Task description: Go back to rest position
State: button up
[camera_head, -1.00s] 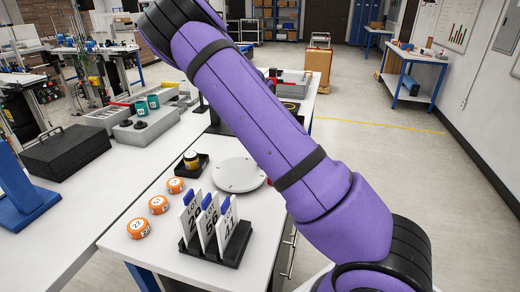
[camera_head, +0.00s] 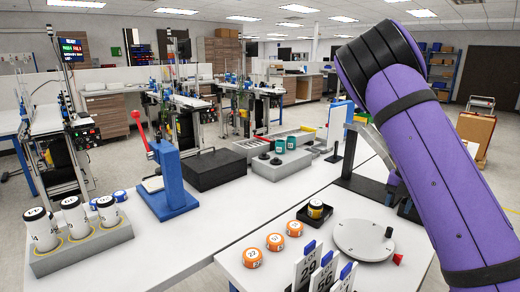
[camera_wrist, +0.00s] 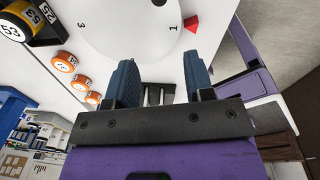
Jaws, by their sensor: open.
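My gripper (camera_wrist: 160,85) is in the wrist view, with its two dark blue fingers spread apart and nothing visible between them. Beyond the fingers is the white round turntable (camera_wrist: 110,25), marked with numbers and with a red pointer (camera_wrist: 191,22) at its edge. In the head view my purple arm rises at the right, and the gripper itself is hard to make out behind it. The turntable (camera_head: 362,238) lies on the near white table, left of my arm. A black and yellow jar (camera_head: 316,209) stands in a black holder (camera_head: 327,217) beside it.
Several orange numbered pucks (camera_head: 275,241) and numbered cards in a rack (camera_head: 323,268) are on the near table. A blue press (camera_head: 172,180), a black case (camera_head: 213,169) and a grey block with white jars (camera_head: 84,245) stand on the long table. Its middle is clear.

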jog(key=s+a+r+n+t+y, duration=0.1)
jog(key=s+a+r+n+y, duration=0.1)
jog(key=s+a+r+n, duration=0.55)
jog(key=s+a+r+n+y, duration=0.1)
jog(key=s+a+r+n, duration=0.1)
jog(key=s+r+n, duration=1)
jog(key=s+a+r+n+t+h, duration=0.2)
jog(key=s+n, duration=0.5)
jog(key=n, duration=0.5)
jog(key=s+a+r+n+t+h, duration=0.1)
jog(key=s+a+r+n+t, duration=0.1)
jog(key=s+n, duration=0.5)
jog(key=shift+a+n+h, duration=0.4)
jog(key=shift+a+n, duration=0.2)
jog(key=shift+n, duration=1.95)
jog(key=shift+s, duration=0.1)
